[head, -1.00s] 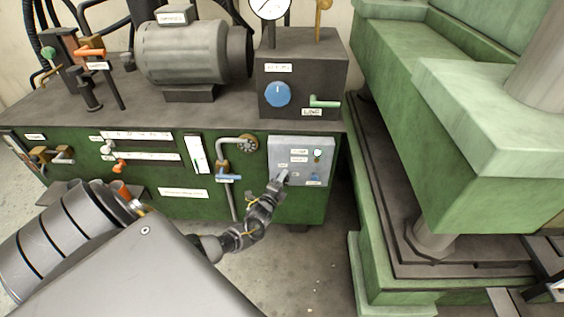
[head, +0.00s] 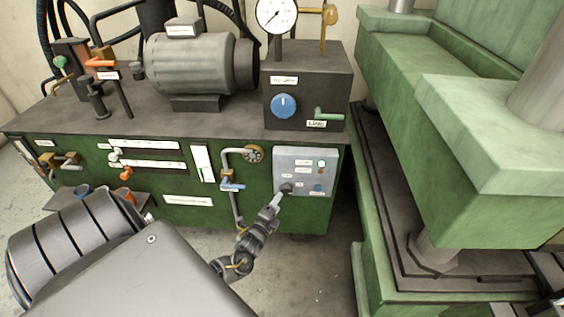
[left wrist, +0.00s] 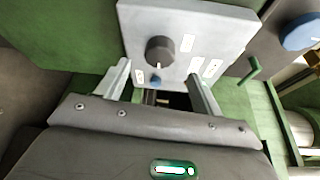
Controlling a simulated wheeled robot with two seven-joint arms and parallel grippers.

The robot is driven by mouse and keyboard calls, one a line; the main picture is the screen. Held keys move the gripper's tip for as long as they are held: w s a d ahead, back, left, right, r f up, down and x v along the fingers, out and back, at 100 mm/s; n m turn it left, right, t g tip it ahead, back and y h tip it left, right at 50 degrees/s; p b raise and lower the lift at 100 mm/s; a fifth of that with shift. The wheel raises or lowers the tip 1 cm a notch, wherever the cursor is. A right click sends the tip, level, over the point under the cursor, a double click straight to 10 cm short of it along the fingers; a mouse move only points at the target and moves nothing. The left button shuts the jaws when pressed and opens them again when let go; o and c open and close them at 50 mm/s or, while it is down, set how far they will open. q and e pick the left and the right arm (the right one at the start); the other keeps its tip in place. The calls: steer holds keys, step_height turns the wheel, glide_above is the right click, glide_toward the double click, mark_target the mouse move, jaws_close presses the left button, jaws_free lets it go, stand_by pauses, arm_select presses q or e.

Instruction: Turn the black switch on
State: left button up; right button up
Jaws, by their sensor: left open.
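The black switch is a round dark knob (head: 286,189) on the lower left of the light grey panel (head: 306,158), on the green cabinet's front. In the left wrist view the knob (left wrist: 160,49) shows clearly, with a pale mark on its lower edge, towards a small blue button (left wrist: 155,79). My left gripper (head: 277,200) is just below and in front of the knob in the head view. In the left wrist view its two fingers (left wrist: 163,84) are open and empty, apart from the knob, which lies beyond their tips. My right gripper is not in view.
A blue valve handle (head: 232,186) on a pipe is left of the panel. Above are a blue dial (head: 284,106) and a green lever (head: 328,114). A large green press (head: 450,150) stands close on the right. Floor is free below the panel.

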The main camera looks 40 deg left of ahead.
arm_select(q)
steer(key=shift+v, duration=1.15)
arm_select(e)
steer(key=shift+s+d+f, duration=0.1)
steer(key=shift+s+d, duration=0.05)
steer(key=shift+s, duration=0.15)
